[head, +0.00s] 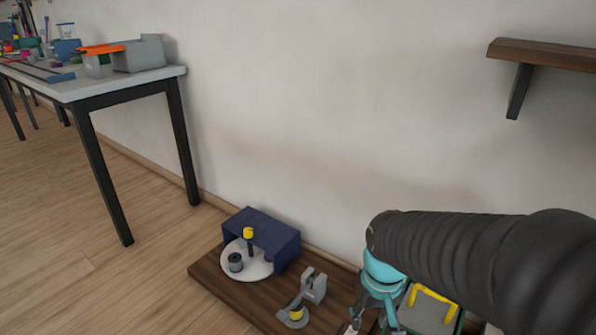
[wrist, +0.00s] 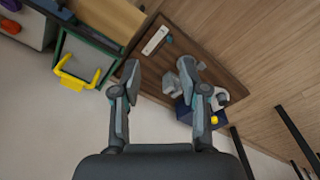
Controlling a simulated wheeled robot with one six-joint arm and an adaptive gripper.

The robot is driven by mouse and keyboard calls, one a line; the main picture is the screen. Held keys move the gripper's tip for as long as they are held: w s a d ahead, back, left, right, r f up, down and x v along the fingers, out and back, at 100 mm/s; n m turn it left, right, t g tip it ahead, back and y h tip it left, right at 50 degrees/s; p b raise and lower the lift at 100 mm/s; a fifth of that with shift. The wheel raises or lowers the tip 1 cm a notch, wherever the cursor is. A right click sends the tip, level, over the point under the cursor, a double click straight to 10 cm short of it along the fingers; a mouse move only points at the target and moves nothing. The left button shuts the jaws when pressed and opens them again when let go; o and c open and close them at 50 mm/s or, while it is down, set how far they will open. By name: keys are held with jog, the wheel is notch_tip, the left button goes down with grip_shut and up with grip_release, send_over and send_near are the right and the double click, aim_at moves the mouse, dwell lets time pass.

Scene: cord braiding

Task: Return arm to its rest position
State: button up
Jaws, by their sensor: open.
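My gripper (head: 376,316) is in the lower right of the head view, at the end of my dark ribbed arm, pointing down. In the wrist view its two fingers (wrist: 160,72) are spread apart with nothing between them. It hangs over the right part of a dark wooden board (head: 213,276). The board also shows behind the fingers in the wrist view (wrist: 205,52). How high the gripper is above the board is hard to tell.
The board bears a navy housing (head: 285,238), a white disc (head: 258,268) with a grey spool, and a grey holder (head: 314,285). A container with a yellow handle (wrist: 78,75) is beside the gripper. A table (head: 75,88) stands left; a wall shelf (head: 545,52) is upper right.

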jog(key=s+d+r+m+t+p, duration=0.1)
jog(key=s+r, duration=0.5)
jog(key=r, duration=0.9)
jog(key=d+t+p, duration=0.1)
jog(key=t+p, duration=0.1)
jog(key=t, duration=0.1)
jog(key=shift+s+t+p, duration=0.2)
jog(key=shift+t+p, duration=0.1)
jog(key=shift+t, duration=0.1)
